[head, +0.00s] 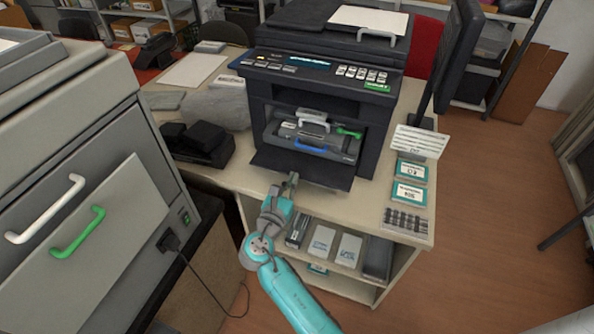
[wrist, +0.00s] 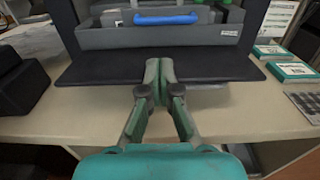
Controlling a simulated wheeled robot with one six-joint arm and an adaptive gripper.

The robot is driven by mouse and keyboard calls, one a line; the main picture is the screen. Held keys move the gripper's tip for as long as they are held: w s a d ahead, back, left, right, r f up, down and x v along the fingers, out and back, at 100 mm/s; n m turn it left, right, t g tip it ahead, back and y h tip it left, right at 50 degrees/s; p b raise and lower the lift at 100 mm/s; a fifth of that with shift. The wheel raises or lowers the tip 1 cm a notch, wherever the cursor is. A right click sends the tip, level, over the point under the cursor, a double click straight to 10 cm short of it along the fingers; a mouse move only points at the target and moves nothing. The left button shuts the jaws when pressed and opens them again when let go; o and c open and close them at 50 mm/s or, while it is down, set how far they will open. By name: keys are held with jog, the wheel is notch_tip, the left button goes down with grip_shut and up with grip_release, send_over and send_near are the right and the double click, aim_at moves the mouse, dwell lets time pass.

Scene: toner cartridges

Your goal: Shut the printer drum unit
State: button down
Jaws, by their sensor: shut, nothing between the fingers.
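The dark printer (head: 325,95) stands on the desk with its front flap (head: 303,168) folded down. The grey drum unit (head: 338,154) shows in the printer's opening, with a blue handle (head: 311,147) on it; whether it sticks out of the opening is hard to tell. In the wrist view the drum unit's grey front (wrist: 158,37) lies beyond the flap (wrist: 100,68), with the blue handle (wrist: 165,18) above. My gripper (head: 293,180) is shut and empty, in front of the flap. In the wrist view its closed fingertips (wrist: 159,64) overlap the flap; contact cannot be told.
A large grey machine (head: 100,190) with white and green handles stands at the left. A black phone (head: 199,142) sits left of the printer. Teal-edged boxes (head: 409,182) lie on the desk at right. An open shelf (head: 320,247) holds cartons below the desktop.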

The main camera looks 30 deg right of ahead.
jog(key=shift+s+a, duration=0.35)
jog(key=shift+a, duration=0.05)
jog(key=c, duration=1.6)
grip_release()
jog(key=shift+s+a, duration=0.1)
jog(key=shift+a, duration=0.05)
jog(key=shift+c, duration=0.2)
jog(key=o, duration=0.4)
jog(key=shift+r+m, duration=0.1)
jog(key=shift+m, duration=0.2)
jog(key=shift+o, duration=0.2)
jog(key=m+g+y, duration=0.2)
jog(key=m, duration=1.5)
send_near(309, 149)
jog(key=x, duration=0.9)
jog(key=shift+w, duration=0.2)
jog(key=shift+c, duration=0.3)
grip_shut()
